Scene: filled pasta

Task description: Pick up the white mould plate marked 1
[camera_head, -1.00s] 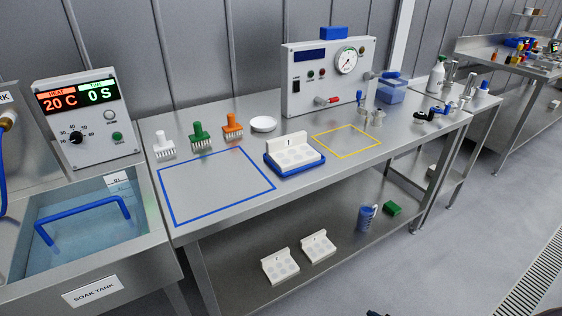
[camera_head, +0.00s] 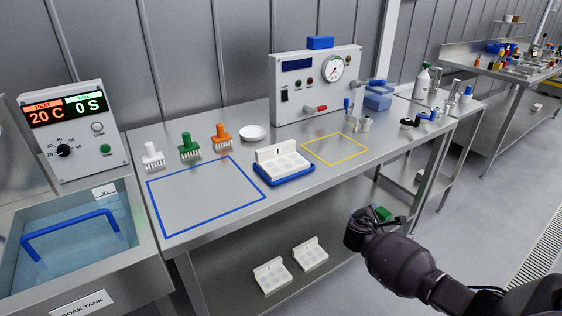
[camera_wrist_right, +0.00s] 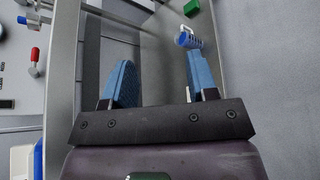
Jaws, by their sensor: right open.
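A white mould plate (camera_head: 284,165) with round hollows and an upright back tab stands in a blue tray (camera_head: 290,179) on the steel bench. Its tab bears a single dark stroke that looks like a 1. Two similar white plates lie on the lower shelf, one on the left (camera_head: 272,275) and one on the right (camera_head: 310,254); their marks are too small to read. My right gripper (camera_head: 358,228) is in front of the bench, right of and apart from the plate in the tray. In the right wrist view its blue fingers (camera_wrist_right: 160,74) are open and empty. My left gripper is not in view.
A blue-outlined area (camera_head: 205,195) and a yellow-outlined area (camera_head: 335,148) on the bench are empty. Brushes and a white dish (camera_head: 255,132) stand behind. A blue cup (camera_wrist_right: 190,40) and green block (camera_wrist_right: 191,8) are on the shelf. A soak tank (camera_head: 75,240) is at left.

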